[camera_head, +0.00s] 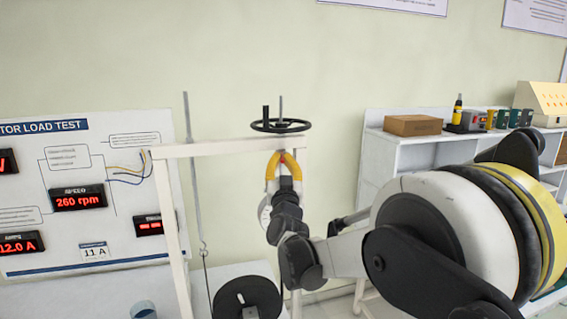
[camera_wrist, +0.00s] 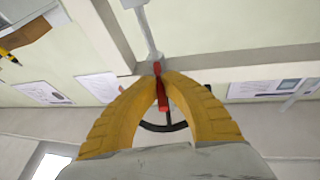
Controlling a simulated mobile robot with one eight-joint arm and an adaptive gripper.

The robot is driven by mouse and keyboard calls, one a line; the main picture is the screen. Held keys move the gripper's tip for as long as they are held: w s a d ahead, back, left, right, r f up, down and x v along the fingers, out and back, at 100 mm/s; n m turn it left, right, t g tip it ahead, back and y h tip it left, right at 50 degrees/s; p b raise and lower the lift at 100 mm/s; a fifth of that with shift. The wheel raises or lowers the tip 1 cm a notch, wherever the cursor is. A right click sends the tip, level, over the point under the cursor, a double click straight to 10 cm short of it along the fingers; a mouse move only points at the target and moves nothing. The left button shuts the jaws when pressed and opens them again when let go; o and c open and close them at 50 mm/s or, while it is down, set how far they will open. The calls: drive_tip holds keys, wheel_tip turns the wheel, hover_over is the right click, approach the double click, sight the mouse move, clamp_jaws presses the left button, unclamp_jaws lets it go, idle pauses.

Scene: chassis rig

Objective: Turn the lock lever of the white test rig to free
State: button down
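The white test rig (camera_head: 215,149) is a white frame with a crossbar on top. A small red lever, the lock lever (camera_wrist: 161,92), is at the crossbar, right under the black handwheel (camera_head: 281,126); in the head view only a bit of its red shows. My gripper (camera_head: 284,157) points up at it from below. In the wrist view the yellow fingertips of my gripper (camera_wrist: 158,76) close in on both sides of the red lever and seem to touch it. The lever's mount is partly hidden by the fingers.
A display board (camera_head: 90,200) stands at the left. A white shelf (camera_head: 400,150) with a brown box (camera_head: 413,125) stands at the right, behind my arm.

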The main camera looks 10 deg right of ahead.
drive_tip(key=shift+w+a+m+g+h+b, duration=0.1)
drive_tip(key=shift+a+m+g+h, duration=0.25)
drive_tip(key=shift+m+h, duration=0.55)
drive_tip(key=shift+w+a+m+g+h+b, duration=0.15)
drive_tip(key=shift+a+m+g+h, duration=0.2)
drive_tip(key=shift+h, duration=1.1)
drive_tip(key=shift+w+a+m+g+h+b, duration=0.1)
drive_tip(key=shift+a+m+g+h, duration=0.1)
drive_tip(key=shift+m+g+h, duration=0.7)
drive_tip(key=shift+r+t+h, duration=0.15)
drive_tip(key=shift+t+h, duration=0.25)
drive_tip(key=shift+h, duration=0.05)
drive_tip(key=c, duration=1.5)
unclamp_jaws()
drive_tip(key=shift+s+n, duration=0.1)
drive_tip(key=shift+n, duration=0.15)
drive_tip(key=v, duration=1.2)
